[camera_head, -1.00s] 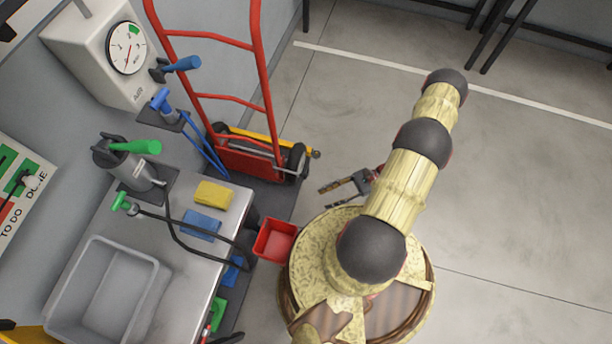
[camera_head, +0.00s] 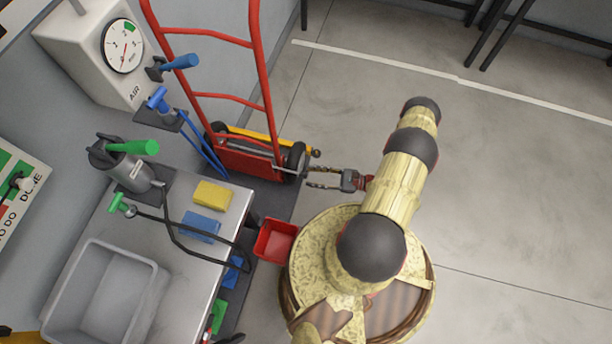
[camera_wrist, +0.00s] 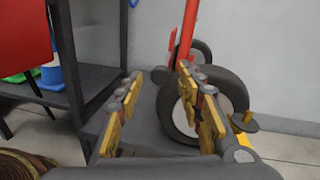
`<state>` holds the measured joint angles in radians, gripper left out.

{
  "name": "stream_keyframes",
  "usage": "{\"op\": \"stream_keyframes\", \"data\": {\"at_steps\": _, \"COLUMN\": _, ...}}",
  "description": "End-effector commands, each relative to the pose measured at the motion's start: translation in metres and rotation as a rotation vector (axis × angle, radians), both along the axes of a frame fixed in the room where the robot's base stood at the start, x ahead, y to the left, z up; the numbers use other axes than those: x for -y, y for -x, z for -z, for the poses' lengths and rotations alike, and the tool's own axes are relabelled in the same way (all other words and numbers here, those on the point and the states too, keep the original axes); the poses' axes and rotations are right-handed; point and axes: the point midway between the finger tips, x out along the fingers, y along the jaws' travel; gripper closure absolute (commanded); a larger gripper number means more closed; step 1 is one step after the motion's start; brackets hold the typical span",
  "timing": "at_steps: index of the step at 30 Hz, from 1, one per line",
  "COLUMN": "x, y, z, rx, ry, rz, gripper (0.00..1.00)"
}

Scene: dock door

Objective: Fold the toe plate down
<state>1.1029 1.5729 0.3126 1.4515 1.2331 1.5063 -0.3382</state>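The red hand truck (camera_head: 262,80) stands upright against the wall in the head view. Its red toe plate (camera_head: 245,163) is upright at the bottom of the frame, folded up against it. My gripper (camera_head: 316,178) is low, just right of the truck's right wheel (camera_head: 293,160), with its fingers pointing left toward it. In the wrist view my gripper (camera_wrist: 160,75) is open, with nothing between the fingers. The right finger overlaps the black wheel (camera_wrist: 228,90), and a red upright (camera_wrist: 188,30) rises beyond. The toe plate is not clear in the wrist view.
A grey workbench (camera_head: 160,250) with a tub (camera_head: 105,295), sponges and a red bin (camera_head: 275,240) is at the left. An air gauge box (camera_head: 75,50) and blue handle (camera_head: 180,62) are near the truck.

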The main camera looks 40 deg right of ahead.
Motion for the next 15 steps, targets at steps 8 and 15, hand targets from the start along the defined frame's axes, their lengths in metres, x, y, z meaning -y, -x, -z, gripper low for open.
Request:
{"op": "stream_keyframes", "data": {"at_steps": 8, "x": -0.021, "y": -0.020, "z": 0.000, "rx": 0.000, "ry": 0.000, "rz": -0.001, "gripper": 0.63}}
{"op": "stream_keyframes", "data": {"at_steps": 15, "x": -0.024, "y": -0.023, "z": 0.000, "rx": 0.000, "ry": 0.001, "rz": 0.000, "gripper": 0.63}}
